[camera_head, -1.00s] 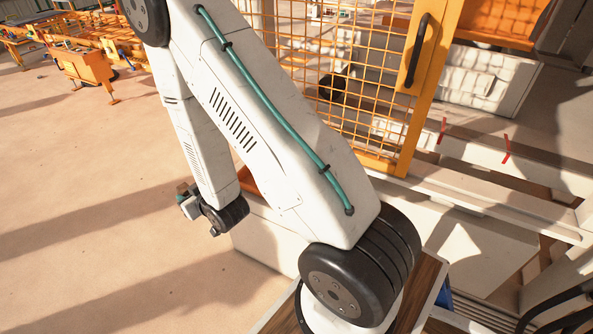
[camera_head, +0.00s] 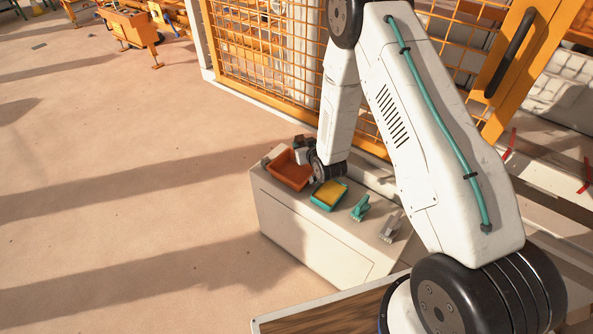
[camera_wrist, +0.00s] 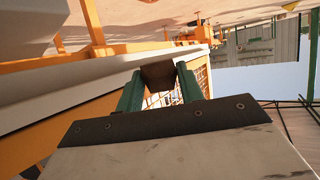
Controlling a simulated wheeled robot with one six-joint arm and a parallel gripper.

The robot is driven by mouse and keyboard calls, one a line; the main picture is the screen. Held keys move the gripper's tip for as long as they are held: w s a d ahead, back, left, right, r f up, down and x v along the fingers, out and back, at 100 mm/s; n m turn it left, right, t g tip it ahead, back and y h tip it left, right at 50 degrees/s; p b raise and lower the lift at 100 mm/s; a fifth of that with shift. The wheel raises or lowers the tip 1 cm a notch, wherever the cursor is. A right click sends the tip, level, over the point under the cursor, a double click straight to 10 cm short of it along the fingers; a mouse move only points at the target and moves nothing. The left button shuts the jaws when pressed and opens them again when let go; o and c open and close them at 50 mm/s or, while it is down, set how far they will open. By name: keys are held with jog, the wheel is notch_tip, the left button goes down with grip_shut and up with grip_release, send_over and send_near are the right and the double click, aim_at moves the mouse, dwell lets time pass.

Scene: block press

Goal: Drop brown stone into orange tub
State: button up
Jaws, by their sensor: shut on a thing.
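The brown stone (camera_wrist: 158,74) is a dark brown block between the two green fingers of my gripper (camera_wrist: 159,88) in the wrist view. My gripper is shut on it. In the head view my gripper (camera_head: 303,150) is at the back right side of the orange tub (camera_head: 288,182), close to its rim. The tub is open-topped and stands at the far left end of a white cabinet. I cannot tell from this angle whether the stone is above the tub's opening. The stone is not clear in the head view.
On the white cabinet (camera_head: 290,230), right of the tub, are a teal tray (camera_head: 320,204) with a yellow pad (camera_head: 329,193), a teal tool (camera_head: 361,208) and a grey item (camera_head: 391,227). An orange mesh fence (camera_head: 265,60) stands behind. Open floor lies left.

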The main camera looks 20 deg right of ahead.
jog(key=shift+w+a+f, duration=0.15)
jog(key=shift+w+f, duration=0.35)
jog(key=shift+w, duration=0.05)
jog(key=shift+w+f, duration=0.1)
jog(key=shift+f, duration=2.85)
jog(key=o, duration=1.1)
jog(key=v, duration=0.7)
jog(key=shift+s+r, duration=0.15)
jog(key=shift+s, duration=0.25)
